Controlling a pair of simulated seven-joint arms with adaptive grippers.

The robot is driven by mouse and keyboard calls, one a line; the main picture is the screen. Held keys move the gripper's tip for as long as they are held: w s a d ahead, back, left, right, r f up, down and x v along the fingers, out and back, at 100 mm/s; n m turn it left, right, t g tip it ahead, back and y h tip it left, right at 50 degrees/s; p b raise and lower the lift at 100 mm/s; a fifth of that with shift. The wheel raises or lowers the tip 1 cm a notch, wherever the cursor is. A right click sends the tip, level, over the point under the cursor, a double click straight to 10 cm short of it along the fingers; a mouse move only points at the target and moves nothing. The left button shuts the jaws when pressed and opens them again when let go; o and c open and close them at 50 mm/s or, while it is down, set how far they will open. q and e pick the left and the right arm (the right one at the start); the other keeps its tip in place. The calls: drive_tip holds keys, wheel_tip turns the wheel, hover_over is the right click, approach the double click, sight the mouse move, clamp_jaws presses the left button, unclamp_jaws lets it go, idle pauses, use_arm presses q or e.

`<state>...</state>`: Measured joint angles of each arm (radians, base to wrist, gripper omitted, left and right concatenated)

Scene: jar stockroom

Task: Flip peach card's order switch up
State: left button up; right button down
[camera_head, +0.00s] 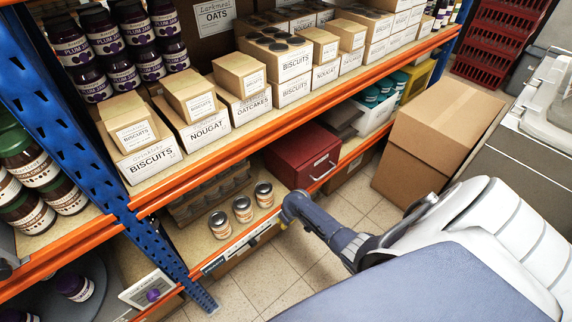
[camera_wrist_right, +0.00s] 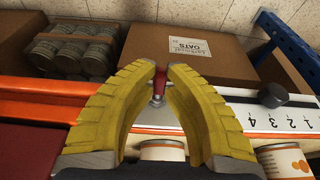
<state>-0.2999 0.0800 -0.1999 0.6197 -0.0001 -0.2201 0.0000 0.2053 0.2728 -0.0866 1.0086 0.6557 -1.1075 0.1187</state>
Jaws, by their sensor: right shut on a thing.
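In the right wrist view, a small red-tipped switch (camera_wrist_right: 159,84) on a metal stem stands between my right gripper's yellow fingertips (camera_wrist_right: 160,72). The fingers are shut on it. I cannot tell whether the switch is up or down. In the head view my right gripper (camera_head: 285,214) is at the front edge of the lower shelf, just right of three jars with peach-coloured labels (camera_head: 242,208). The gripper hides the switch there. The peach card's face is not clearly seen.
A white number strip (camera_wrist_right: 284,118) with a dark knob (camera_wrist_right: 272,95) lies right of the switch. A plum card (camera_head: 150,290) hangs at the lower left. A red box (camera_head: 303,154) and a large carton (camera_head: 438,135) are nearby. The tiled floor (camera_head: 310,262) below is clear.

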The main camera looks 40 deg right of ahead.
drive_tip(key=shift+w+r+g, duration=0.1)
drive_tip(key=shift+r+g, duration=0.25)
drive_tip(key=shift+g, duration=0.7)
drive_tip(key=shift+w+r+g, duration=0.1)
drive_tip(key=shift+r+g, duration=0.2)
drive_tip(key=shift+g, duration=0.75)
drive_tip(key=c, duration=1.4)
unclamp_jaws()
wheel_tip(320, 180, up, 12)
drive_tip(key=w, duration=0.1)
drive_tip(key=shift+w+a, duration=0.1)
drive_tip(key=shift+f, duration=0.15)
